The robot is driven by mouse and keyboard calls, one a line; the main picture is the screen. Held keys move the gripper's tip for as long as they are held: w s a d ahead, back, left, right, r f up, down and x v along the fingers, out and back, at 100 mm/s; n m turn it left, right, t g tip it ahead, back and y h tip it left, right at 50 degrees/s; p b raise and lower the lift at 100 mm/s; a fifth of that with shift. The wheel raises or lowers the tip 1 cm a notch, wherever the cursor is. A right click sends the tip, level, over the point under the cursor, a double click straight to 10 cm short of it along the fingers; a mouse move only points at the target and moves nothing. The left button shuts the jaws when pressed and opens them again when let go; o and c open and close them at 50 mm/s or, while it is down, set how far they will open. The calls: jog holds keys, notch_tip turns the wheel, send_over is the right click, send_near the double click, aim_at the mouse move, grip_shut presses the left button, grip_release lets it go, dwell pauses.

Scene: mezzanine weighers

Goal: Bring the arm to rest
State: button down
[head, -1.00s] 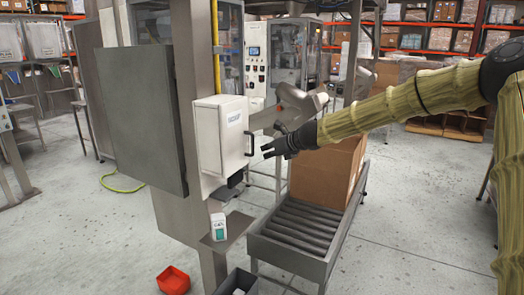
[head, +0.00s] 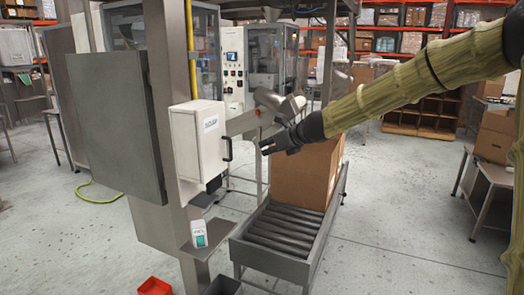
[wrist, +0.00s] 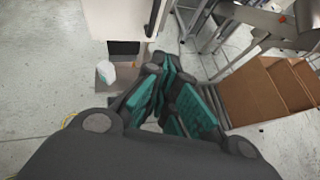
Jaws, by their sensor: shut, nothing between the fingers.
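My gripper (head: 267,146) is at the end of my sleeved arm, which reaches in from the right in the head view. It is in the air to the right of a white wall box (head: 200,145) with a dark handle (head: 227,149), apart from it. In the wrist view my gripper (wrist: 162,88) shows teal pads close together with nothing held. The white box (wrist: 118,18) is at the top left there.
A roller conveyor (head: 272,240) carries a cardboard box (head: 300,175) below and beyond my gripper. A small white and green bottle (head: 198,233) stands on a post shelf. A red bin (head: 155,287) is below. A table (head: 490,178) with cartons stands at right.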

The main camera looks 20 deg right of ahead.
jog(key=s+a+f+n+g+h+b, duration=0.15)
jog(key=s+f+n, duration=0.4)
jog(key=f, duration=0.85)
jog(key=s+a+f+n+g+h, duration=0.1)
jog(key=s+a+f+n+g, duration=0.45)
jog(key=f, duration=0.85)
jog(key=s+d+f+n+h+b, duration=0.1)
jog(key=s+f+n+h, duration=0.15)
jog(key=s+f, duration=0.9)
jog(key=s+a+f+n+g, duration=0.1)
jog(key=s+a+f+n, duration=0.2)
jog(key=s+f+n, duration=0.3)
jog(key=s+a+f+n+g+b, duration=0.1)
jog(key=s+a+f+n, duration=0.2)
jog(key=s+f+n, duration=0.3)
jog(key=s+a+f+n+g+b, duration=0.1)
jog(key=s+f+n, duration=0.5)
jog(key=s+f, duration=0.6)
jog(key=s+a+g, duration=0.1)
jog(key=s+a, duration=0.1)
jog(key=s, duration=0.7)
jog(key=shift+a+y, duration=0.3)
